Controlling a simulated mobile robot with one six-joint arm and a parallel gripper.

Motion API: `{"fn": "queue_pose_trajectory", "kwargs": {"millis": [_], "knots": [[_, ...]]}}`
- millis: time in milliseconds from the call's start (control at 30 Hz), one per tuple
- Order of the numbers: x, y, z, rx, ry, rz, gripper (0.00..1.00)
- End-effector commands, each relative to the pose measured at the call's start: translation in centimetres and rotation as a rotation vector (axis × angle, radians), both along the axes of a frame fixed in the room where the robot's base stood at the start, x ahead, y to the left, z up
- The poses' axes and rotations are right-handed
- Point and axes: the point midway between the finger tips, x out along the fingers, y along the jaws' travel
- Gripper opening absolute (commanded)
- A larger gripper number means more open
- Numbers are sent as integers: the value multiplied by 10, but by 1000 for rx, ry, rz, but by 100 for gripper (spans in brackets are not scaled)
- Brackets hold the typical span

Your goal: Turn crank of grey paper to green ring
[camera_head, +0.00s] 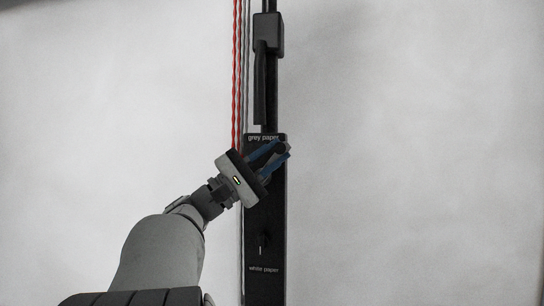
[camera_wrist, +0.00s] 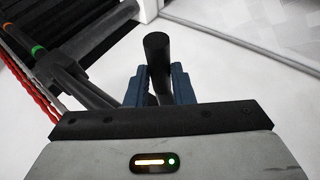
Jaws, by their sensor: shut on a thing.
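The grey paper unit is a tall black panel (camera_head: 279,215) labelled "grey paper" near its top, seen in the head view. In the wrist view, my blue-fingered gripper (camera_wrist: 159,88) is shut on a black round crank handle (camera_wrist: 157,48), which stands up between the fingers. A green ring (camera_wrist: 38,52) shows at the upper left of the wrist view, on a dark rod, apart from the handle. An orange ring (camera_wrist: 29,27) lies beyond it.
Red cords (camera_head: 236,70) hang beside the panel on its left. A black box (camera_head: 268,33) with a hanging black bar is above the panel. A small dark knob (camera_head: 264,241) sits lower, above the "white paper" label. The pale areas on both sides look clear.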

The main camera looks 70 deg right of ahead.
Motion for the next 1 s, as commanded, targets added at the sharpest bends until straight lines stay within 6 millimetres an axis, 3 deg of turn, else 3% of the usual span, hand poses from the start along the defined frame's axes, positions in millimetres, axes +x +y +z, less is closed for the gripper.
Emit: {"fn": "queue_pose_trajectory", "kwargs": {"millis": [167,200,467,767,1000], "knots": [[-1,1,1,-3,-3,-4,0],[-1,1,0,-3,-3,-4,22],[0,1,0,-1,-2,-1,43],[3,2,-3,0,0,1,43],[28,22,-25,1,-1,6,43]]}}
